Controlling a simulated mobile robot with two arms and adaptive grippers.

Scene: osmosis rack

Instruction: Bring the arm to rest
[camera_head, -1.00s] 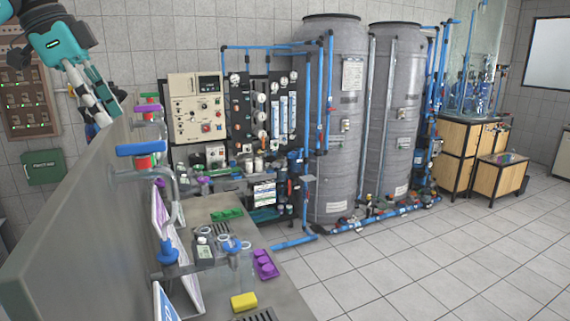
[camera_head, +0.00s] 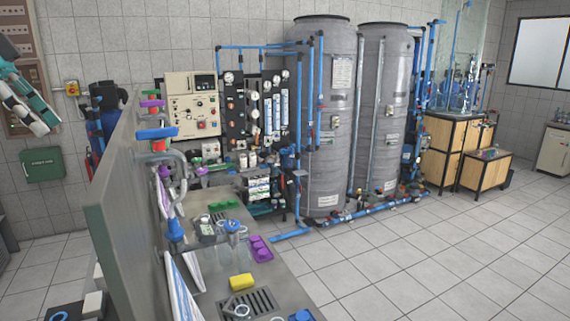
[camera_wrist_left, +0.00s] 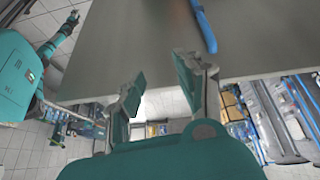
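My left gripper (camera_head: 45,125) shows at the far left edge of the head view, cut off by the frame. It hangs in the air to the left of the grey upright panel (camera_head: 120,200). In the left wrist view my left gripper (camera_wrist_left: 158,80) has its two fingers apart with nothing between them. A broad grey surface lies beyond the fingertips there. A teal part of my own body and an arm piece show at the left of that view. I make out no right gripper in the head view.
A grey counter (camera_head: 215,285) runs along the panel, with blue-handled taps (camera_head: 157,133), a yellow sponge (camera_head: 242,281) and a purple holder (camera_head: 261,248). Two tall grey tanks (camera_head: 325,120) stand behind. A green box (camera_head: 42,164) hangs on the wall. The tiled floor (camera_head: 430,260) at right is clear.

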